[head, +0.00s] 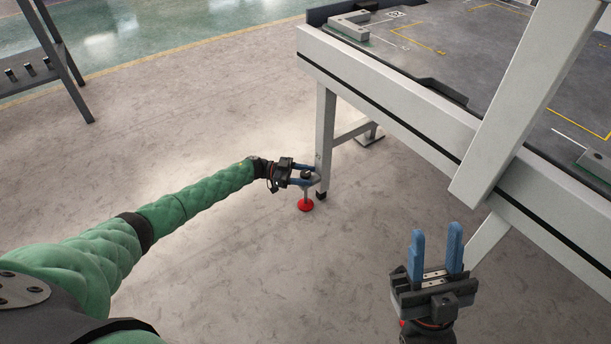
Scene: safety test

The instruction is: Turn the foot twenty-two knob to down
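A table leg (325,140) stands at the near left corner of a large grey table. Beside its lower end is a levelling foot with a round red pad (305,205) on a short upright stem. A dark knob (307,174) tops the stem. My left gripper (309,176) is at this knob, its blue fingers on either side of it. Whether the fingers touch the knob is too small to tell. No label is readable on the foot. My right gripper (437,247) is open and empty, fingers pointing up, in front of the table's side.
The table edge (400,105) and a pale slanted beam (520,100) fill the right side. Another foot plate (370,136) lies behind the leg. A dark rack (45,60) stands at the far left. The floor between is clear.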

